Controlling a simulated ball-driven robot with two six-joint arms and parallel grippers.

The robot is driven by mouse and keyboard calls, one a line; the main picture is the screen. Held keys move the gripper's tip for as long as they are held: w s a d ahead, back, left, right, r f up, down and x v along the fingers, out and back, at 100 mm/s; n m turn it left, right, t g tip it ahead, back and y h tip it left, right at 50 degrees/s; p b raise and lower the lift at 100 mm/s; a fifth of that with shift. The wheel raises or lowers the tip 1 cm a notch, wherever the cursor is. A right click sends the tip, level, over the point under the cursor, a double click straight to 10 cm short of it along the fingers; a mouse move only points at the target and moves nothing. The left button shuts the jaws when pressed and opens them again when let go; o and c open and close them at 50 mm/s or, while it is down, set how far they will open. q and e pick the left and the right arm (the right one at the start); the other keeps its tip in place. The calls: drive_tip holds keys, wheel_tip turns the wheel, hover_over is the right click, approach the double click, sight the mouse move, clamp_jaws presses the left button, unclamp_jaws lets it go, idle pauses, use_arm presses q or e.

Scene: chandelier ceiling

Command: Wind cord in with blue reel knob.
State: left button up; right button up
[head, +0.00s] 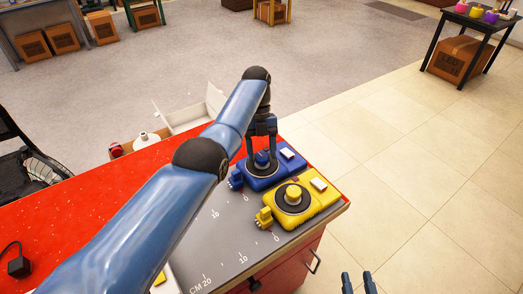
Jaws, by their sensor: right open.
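The blue reel (270,177) lies near the right end of the table, on a grey measuring mat (200,248). Its blue knob (262,159) stands on a dark disc on top. My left gripper (262,151) points down at this knob, with a finger on each side of it. I cannot tell whether the fingers press on it. A blue end piece (236,180) sits against the reel's left side; no length of blue cord shows. My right gripper (358,283) is open and empty at the bottom edge, off the table.
A yellow reel (321,204) with a yellow knob (293,194) lies close in front of the blue one. My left arm hides much of the red table (90,198). An open white box (190,117) is behind the table.

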sight(262, 154)
use_arm(q)
drive_tip(key=shift+o, duration=0.3)
drive_tip(key=shift+r, duration=0.1)
wheel_tip(262, 154, up, 20)
drive_tip(key=p, duration=1.9)
drive_tip(key=shift+p, duration=0.4)
